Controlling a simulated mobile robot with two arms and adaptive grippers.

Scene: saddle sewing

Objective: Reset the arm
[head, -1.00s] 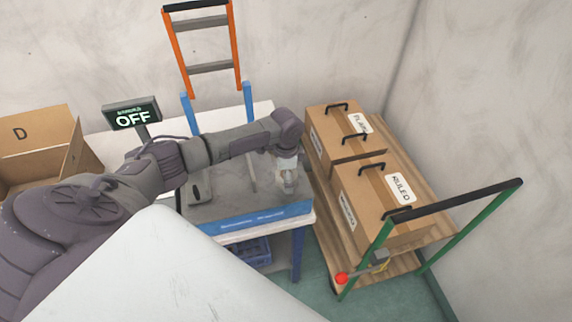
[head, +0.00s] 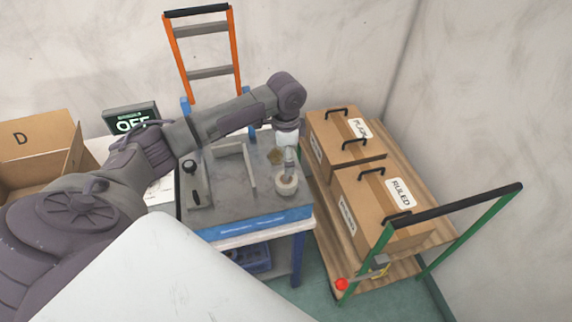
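My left arm reaches in from the left over the workbench. Its gripper (head: 288,166) points down above the right part of the grey bench top (head: 228,207). The fingers are small and seen from above, so I cannot tell whether they are open or shut. A pale round piece (head: 286,187) is just below the fingertips on the bench top; I cannot tell whether they touch. My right gripper is not in view.
A black knob (head: 190,167) and light strips stand on the bench. A small brown piece (head: 275,157) lies near the gripper. A sign reading OFF (head: 131,119) is partly behind my arm. Right is a cart with boxes (head: 372,205); left, an open box D (head: 35,143).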

